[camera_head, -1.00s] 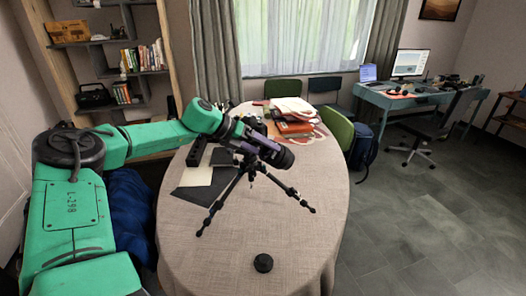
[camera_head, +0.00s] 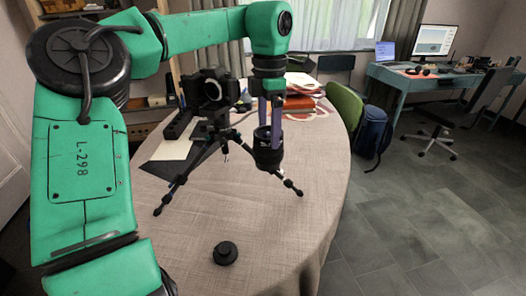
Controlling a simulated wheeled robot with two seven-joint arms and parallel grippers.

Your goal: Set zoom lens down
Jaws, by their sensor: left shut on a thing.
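A black zoom lens (camera_head: 268,152) hangs upright in my left gripper (camera_head: 270,128), which is shut on it. The lens is above the right side of the cloth-covered round table (camera_head: 270,215), in front of the tripod's right leg. A black camera body (camera_head: 208,90) sits on the black tripod (camera_head: 212,135), its round lens mount bare. A small round black cap-like piece (camera_head: 225,253) lies on the table near its front. My right gripper is not in view.
Dark and pale sheets (camera_head: 170,150) lie left of the tripod. Books and papers (camera_head: 300,100) lie at the back of the table. The front and right of the tabletop are mostly clear. A green chair (camera_head: 345,105) and blue backpack (camera_head: 371,135) stand beyond the right edge.

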